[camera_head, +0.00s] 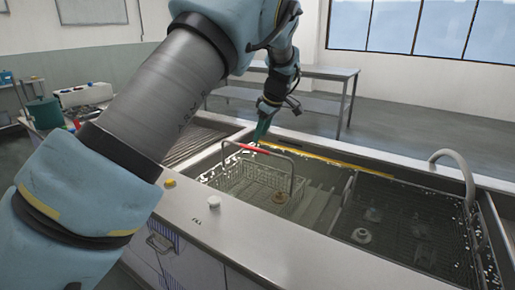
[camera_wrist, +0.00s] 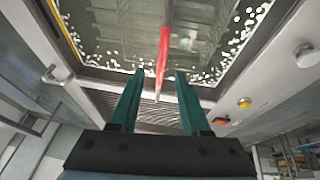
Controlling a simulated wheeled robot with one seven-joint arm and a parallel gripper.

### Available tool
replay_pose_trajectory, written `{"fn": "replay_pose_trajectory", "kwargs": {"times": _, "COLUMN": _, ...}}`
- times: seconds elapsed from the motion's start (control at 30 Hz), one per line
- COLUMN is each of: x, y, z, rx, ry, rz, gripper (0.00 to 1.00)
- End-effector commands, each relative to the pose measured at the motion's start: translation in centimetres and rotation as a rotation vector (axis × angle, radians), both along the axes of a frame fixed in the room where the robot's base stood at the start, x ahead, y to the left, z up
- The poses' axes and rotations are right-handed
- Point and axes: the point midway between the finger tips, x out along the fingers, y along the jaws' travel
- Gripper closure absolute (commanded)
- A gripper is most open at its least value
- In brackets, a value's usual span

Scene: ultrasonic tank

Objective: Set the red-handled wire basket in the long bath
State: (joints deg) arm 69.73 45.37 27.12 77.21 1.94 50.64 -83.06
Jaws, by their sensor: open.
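The wire basket (camera_head: 258,187) is pale, with an arched handle (camera_head: 252,149) that has a red grip. It sits upright inside the left part of the long bath (camera_head: 322,207), below the rim on its far side. My gripper (camera_head: 261,133) is open above the basket, its green fingers pointing down close to the handle. In the wrist view, the red handle (camera_wrist: 164,52) runs between the spread fingertips of my gripper (camera_wrist: 158,76). I cannot tell whether either finger touches it. The basket's underside is hidden in the head view.
A dark mesh section (camera_head: 405,235) fills the bath's right side, with a curved spout (camera_head: 455,165) at its back corner. A yellow knob (camera_head: 170,183) and a white knob (camera_head: 205,214) sit on the front ledge. A ribbed drainboard (camera_head: 190,142) lies left.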

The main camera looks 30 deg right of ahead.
Motion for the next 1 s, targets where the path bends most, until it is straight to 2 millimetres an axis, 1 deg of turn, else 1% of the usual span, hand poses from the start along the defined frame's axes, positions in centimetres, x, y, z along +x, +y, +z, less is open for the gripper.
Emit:
{"fn": "replay_pose_trajectory", "kwargs": {"times": 0.17, "x": -0.6, "y": -0.2, "z": 1.3, "rx": 0.0, "ry": 0.0, "rz": -0.001, "gripper": 0.53}}
{"fn": "replay_pose_trajectory", "kwargs": {"times": 0.37, "x": -0.6, "y": 0.0, "z": 1.6, "rx": 0.002, "ry": 0.001, "rz": 0.0, "gripper": 0.53}}
{"fn": "replay_pose_trajectory", "kwargs": {"times": 0.43, "x": -0.1, "y": 0.9, "z": 1.5, "rx": 0.004, "ry": 0.009, "rz": -0.001, "gripper": 0.53}}
{"fn": "replay_pose_trajectory", "kwargs": {"times": 0.47, "x": 0.2, "y": 1.7, "z": 1.5, "rx": 0.005, "ry": 0.017, "rz": -0.001, "gripper": 0.53}}
{"fn": "replay_pose_trajectory", "kwargs": {"times": 0.57, "x": 1.8, "y": 6.6, "z": 1.3, "rx": 0.014, "ry": 0.064, "rz": -0.019, "gripper": 0.53}}
{"fn": "replay_pose_trajectory", "kwargs": {"times": 0.6, "x": 2.4, "y": 9.3, "z": 1.1, "rx": 0.016, "ry": 0.09, "rz": -0.035, "gripper": 0.53}}
{"fn": "replay_pose_trajectory", "kwargs": {"times": 0.63, "x": 2.7, "y": 11.6, "z": 0.9, "rx": 0.018, "ry": 0.11, "rz": -0.049, "gripper": 0.53}}
{"fn": "replay_pose_trajectory", "kwargs": {"times": 0.67, "x": 2.9, "y": 13.9, "z": 0.8, "rx": 0.019, "ry": 0.132, "rz": -0.067, "gripper": 0.53}}
{"fn": "replay_pose_trajectory", "kwargs": {"times": 0.7, "x": 2.8, "y": 17.1, "z": 0.6, "rx": 0.018, "ry": 0.157, "rz": -0.095, "gripper": 0.53}}
{"fn": "replay_pose_trajectory", "kwargs": {"times": 0.73, "x": 2.6, "y": 19.4, "z": 0.5, "rx": 0.016, "ry": 0.175, "rz": -0.118, "gripper": 0.53}}
{"fn": "replay_pose_trajectory", "kwargs": {"times": 0.77, "x": 2.3, "y": 21.6, "z": 0.3, "rx": 0.014, "ry": 0.192, "rz": -0.142, "gripper": 0.53}}
{"fn": "replay_pose_trajectory", "kwargs": {"times": 0.8, "x": 1.6, "y": 24.4, "z": 0.2, "rx": 0.012, "ry": 0.21, "rz": -0.178, "gripper": 0.53}}
{"fn": "replay_pose_trajectory", "kwargs": {"times": 0.87, "x": 0.2, "y": 28.4, "z": -0.1, "rx": 0.008, "ry": 0.23, "rz": -0.232, "gripper": 0.53}}
{"fn": "replay_pose_trajectory", "kwargs": {"times": 0.9, "x": -1.0, "y": 30.9, "z": -0.3, "rx": 0.005, "ry": 0.241, "rz": -0.269, "gripper": 0.53}}
{"fn": "replay_pose_trajectory", "kwargs": {"times": 0.97, "x": -3.0, "y": 34.3, "z": -0.5, "rx": 0.005, "ry": 0.252, "rz": -0.327, "gripper": 0.53}}
{"fn": "replay_pose_trajectory", "kwargs": {"times": 1.0, "x": -4.5, "y": 36.4, "z": -0.7, "rx": 0.006, "ry": 0.256, "rz": -0.365, "gripper": 0.53}}
